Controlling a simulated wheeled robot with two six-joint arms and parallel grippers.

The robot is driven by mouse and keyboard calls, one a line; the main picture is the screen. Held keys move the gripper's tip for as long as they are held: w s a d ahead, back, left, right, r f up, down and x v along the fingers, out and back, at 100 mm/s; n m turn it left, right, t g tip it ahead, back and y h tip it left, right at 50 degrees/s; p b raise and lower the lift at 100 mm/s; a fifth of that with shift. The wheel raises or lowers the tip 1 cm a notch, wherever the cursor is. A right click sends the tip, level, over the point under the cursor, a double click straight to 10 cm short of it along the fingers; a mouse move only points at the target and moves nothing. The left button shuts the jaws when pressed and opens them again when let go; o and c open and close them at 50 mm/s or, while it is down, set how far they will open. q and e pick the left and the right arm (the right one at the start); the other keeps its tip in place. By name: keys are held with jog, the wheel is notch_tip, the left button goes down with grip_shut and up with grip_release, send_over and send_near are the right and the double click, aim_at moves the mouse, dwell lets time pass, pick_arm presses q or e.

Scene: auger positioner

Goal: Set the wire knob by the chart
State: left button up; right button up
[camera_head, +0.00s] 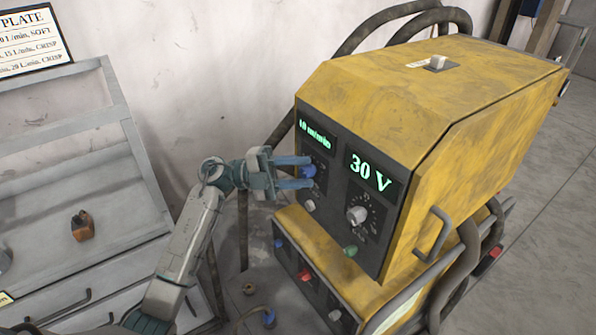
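The yellow wire feeder (440,90) has a dark front panel with two green displays. The left display (315,134) reads what looks like 4.0 or 10 m/min. The right display (371,171) reads 30 V. The wire knob (308,171), blue, is under the left display, partly hidden by my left gripper (311,172). Its two blue fingers are apart, one above and one below the knob, tips at the panel. I cannot tell whether they touch it. The chart (30,40) at the upper left is cut off; "PLATE", "SOFT" and "CRISP" are legible. My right gripper is not in view.
A grey knob (357,214) with a dial is under the 30 V display. A small light knob (309,205) and a green one (350,250) sit lower. A yellow base unit (330,262) is below. A grey cabinet (70,150) stands left; thick hoses (400,25) loop behind.

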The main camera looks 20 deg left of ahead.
pick_arm(q)
jog(key=shift+o, duration=0.7)
jog(key=b+v, duration=0.3)
jog(key=v, duration=0.7)
jog(key=shift+a+b, duration=0.35)
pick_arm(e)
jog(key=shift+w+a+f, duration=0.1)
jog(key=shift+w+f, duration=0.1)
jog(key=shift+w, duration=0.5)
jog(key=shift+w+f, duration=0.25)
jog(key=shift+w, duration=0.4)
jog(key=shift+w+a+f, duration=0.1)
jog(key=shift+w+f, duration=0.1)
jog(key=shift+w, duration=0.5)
pick_arm(q)
jog(key=shift+d+f, duration=0.1)
jog(key=shift+f, duration=0.05)
